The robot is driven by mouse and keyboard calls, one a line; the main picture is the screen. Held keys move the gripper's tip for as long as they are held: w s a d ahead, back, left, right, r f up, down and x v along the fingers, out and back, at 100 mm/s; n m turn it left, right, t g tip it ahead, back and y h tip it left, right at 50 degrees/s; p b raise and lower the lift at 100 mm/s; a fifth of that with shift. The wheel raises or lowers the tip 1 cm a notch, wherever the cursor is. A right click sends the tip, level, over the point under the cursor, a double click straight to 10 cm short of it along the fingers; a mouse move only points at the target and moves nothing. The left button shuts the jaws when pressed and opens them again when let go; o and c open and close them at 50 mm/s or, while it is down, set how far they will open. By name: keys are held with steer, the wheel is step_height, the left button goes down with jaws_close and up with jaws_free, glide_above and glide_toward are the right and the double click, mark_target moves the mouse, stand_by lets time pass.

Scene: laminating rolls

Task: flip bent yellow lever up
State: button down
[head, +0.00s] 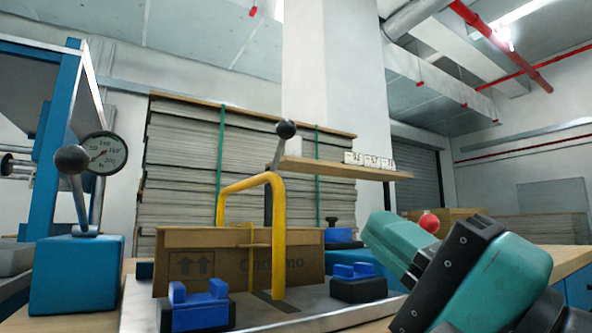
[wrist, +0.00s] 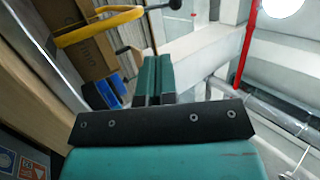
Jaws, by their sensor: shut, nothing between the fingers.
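The bent yellow lever (head: 279,240) stands at the centre of the head view. Its upright bar rises from a metal plate, bends at the top and runs left and down in front of a cardboard box. In the wrist view its bend (wrist: 100,28) shows at the upper left as a curved yellow bar. My gripper (head: 378,230) is to the right of the lever in the head view, apart from it. In the wrist view its two teal fingers (wrist: 157,62) lie together, with nothing between them.
Blue clamps (head: 202,304) and (head: 358,283) sit on the metal plate (head: 310,305). A cardboard box (head: 200,262) stands behind the lever. A black-knobbed lever (head: 286,130) rises beside it. A blue box with a ball-topped lever (head: 75,275) and a gauge (head: 103,153) are left.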

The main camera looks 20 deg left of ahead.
mark_target(281, 152)
steer(key=p+x, duration=1.1)
steer(key=x, duration=0.1)
steer(key=shift+a+r, duration=0.2)
steer(key=shift+r, duration=0.2)
steer(key=shift+w+a+r+p, duration=0.2)
steer(key=shift+w+a+p, duration=0.15)
steer(key=shift+a, duration=0.2)
steer(key=shift+r, duration=0.1)
